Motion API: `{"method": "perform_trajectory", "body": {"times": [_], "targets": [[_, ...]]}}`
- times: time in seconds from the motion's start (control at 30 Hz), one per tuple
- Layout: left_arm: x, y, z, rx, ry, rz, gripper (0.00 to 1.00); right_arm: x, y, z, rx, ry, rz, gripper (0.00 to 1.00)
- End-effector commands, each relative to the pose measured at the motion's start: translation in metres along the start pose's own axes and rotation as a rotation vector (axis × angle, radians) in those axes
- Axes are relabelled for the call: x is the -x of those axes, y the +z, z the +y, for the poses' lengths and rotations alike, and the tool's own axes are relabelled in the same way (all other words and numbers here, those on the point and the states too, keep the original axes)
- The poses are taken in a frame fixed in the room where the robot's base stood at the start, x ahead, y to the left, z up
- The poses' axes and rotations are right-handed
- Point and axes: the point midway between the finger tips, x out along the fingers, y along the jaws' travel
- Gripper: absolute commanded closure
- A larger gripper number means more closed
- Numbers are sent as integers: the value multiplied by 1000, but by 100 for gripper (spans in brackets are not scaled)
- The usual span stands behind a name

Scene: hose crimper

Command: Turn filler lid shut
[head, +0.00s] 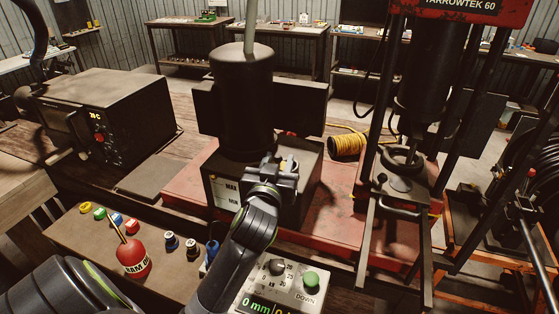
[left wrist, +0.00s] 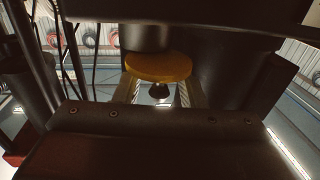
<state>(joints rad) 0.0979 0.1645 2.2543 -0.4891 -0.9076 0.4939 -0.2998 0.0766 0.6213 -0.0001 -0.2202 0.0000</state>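The filler lid looks like a yellow-orange disc in the left wrist view (left wrist: 158,67), with a small dark knob (left wrist: 159,90) on it. It sits against the dark pump tank or motor. In the head view only a bit of yellow (head: 288,163) shows by my left gripper (head: 277,168), in front of the dark tank (head: 228,188) with MAX and MIN marks. In the left wrist view the two fingers (left wrist: 160,92) stand apart on either side of the knob. The fingertips are partly hidden by the disc, so contact is unclear. My right gripper is not in view.
A control box (head: 282,290) with a dial and green DOWN button is below my left arm.

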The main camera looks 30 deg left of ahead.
Motion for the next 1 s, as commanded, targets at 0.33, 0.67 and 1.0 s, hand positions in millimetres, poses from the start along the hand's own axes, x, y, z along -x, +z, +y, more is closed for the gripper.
{"method": "perform_trajectory", "body": {"times": [0.33, 0.67, 1.0], "targets": [[0, 0, 0, 0, 0, 0, 100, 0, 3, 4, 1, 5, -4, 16], [-2, -1, -1, -3, 36, -1, 100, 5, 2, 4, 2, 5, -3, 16], [-10, -2, -1, -7, 236, -1, 100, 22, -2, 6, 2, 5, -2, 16]]}}
